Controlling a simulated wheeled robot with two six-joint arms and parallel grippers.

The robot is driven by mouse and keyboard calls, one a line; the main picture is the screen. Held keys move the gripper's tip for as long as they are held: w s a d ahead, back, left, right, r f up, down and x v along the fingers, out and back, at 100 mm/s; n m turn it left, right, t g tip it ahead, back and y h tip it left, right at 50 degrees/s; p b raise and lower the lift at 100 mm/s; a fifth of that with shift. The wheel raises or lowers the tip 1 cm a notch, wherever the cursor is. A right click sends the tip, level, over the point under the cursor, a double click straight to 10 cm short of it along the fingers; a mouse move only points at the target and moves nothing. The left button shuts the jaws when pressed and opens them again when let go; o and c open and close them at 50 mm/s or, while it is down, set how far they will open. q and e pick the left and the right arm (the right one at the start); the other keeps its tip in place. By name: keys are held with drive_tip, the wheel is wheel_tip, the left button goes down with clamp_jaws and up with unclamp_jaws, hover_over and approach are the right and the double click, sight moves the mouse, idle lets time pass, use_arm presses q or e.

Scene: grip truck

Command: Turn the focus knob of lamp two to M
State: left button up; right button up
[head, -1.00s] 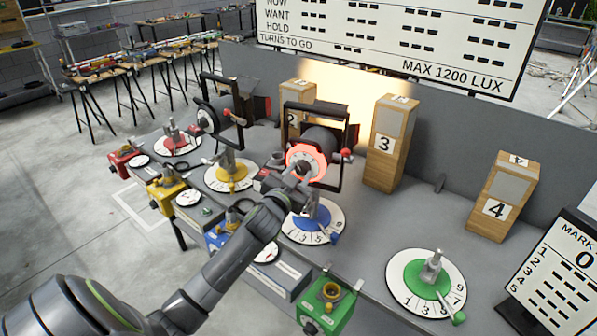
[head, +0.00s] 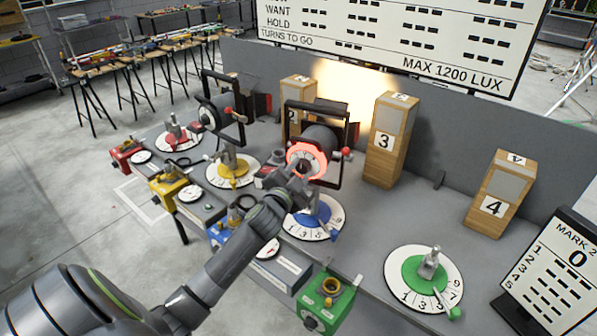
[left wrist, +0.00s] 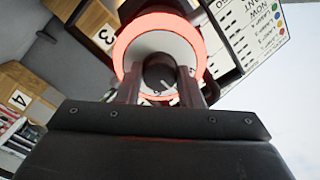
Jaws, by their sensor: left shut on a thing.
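A lamp (head: 320,137) with a glowing red ring on its back stands over the blue turntable (head: 312,211). Its dark round focus knob (left wrist: 159,72) sits in the middle of a pale dial inside the ring (left wrist: 121,50). My left gripper (head: 303,168) reaches the back of this lamp. In the left wrist view, its two fingers (left wrist: 160,84) stand on either side of the knob and are shut on it. A white mark on the knob points down and slightly right; the dial letters are too small to read surely. My right gripper is not in view.
Another lamp (head: 217,115) stands at left, near the yellow turntable (head: 233,170). Wooden blocks marked 3 (head: 385,140) and 4 (head: 495,200) stand at right. A green turntable (head: 425,275) and green box (head: 326,300) are at front right. A grey wall (head: 440,150) backs the table.

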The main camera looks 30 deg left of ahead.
use_arm(q)
drive_tip(key=o, duration=1)
drive_tip(key=shift+c, duration=0.2)
drive_tip(key=shift+s, duration=0.1)
drive_tip(key=s+d+b, duration=0.3)
drive_tip(key=s+b, duration=0.1)
drive_tip(key=s, duration=1.3)
drive_tip(key=shift+d+b, duration=0.15)
drive_tip(key=shift+b, duration=0.2)
